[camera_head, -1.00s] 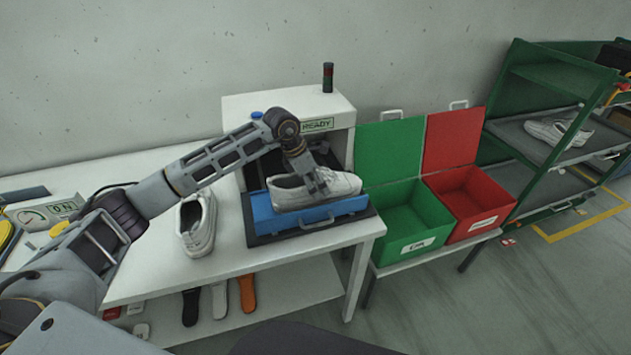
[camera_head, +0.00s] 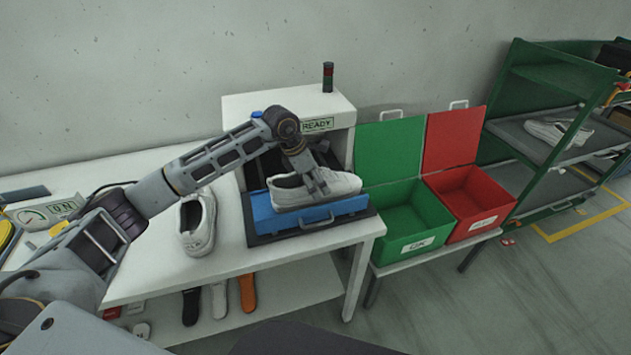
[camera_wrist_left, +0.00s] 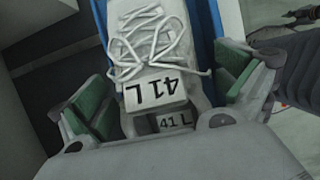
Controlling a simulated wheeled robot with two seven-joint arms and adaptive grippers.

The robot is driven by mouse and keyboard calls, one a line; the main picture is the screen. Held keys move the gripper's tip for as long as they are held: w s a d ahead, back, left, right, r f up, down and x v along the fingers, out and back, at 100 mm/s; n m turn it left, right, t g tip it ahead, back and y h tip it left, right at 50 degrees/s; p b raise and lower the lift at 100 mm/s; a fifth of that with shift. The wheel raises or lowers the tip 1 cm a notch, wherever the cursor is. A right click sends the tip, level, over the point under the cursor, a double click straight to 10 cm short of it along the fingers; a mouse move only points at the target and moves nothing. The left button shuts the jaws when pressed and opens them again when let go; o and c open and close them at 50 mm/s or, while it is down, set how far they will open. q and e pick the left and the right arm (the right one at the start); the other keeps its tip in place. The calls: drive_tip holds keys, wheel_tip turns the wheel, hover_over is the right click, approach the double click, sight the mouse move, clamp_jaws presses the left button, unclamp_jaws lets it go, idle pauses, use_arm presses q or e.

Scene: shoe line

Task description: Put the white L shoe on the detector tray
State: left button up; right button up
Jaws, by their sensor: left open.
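A white shoe (camera_head: 291,192) lies in the blue detector tray (camera_head: 320,213) at the front of the detector. In the left wrist view its laces and tongue (camera_wrist_left: 150,90) show, and the tongue reads "41 L". My left gripper (camera_head: 319,183) is at the shoe from above. In the left wrist view its green-padded fingers (camera_wrist_left: 165,100) stand apart on either side of the shoe, with gaps to it. A second white shoe (camera_head: 198,223) lies on the table left of the tray. My right gripper is not in view.
The white detector (camera_head: 285,104) reads "READY". Right of the table stand an open green box (camera_head: 411,222) and an open red box (camera_head: 470,199). A green rack (camera_head: 545,135) with white shoes is at the far right. Insoles (camera_head: 219,299) lie on the lower shelf.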

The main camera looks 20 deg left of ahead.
use_arm(q)
drive_tip(key=v, duration=1.1)
drive_tip(key=shift+a+r+b, duration=0.15)
drive_tip(key=shift+r+b, duration=0.2)
drive_tip(key=shift+b, duration=0.1)
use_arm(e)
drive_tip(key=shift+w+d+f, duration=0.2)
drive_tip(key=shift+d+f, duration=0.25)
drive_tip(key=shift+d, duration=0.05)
use_arm(q)
drive_tip(key=shift+s, duration=0.15)
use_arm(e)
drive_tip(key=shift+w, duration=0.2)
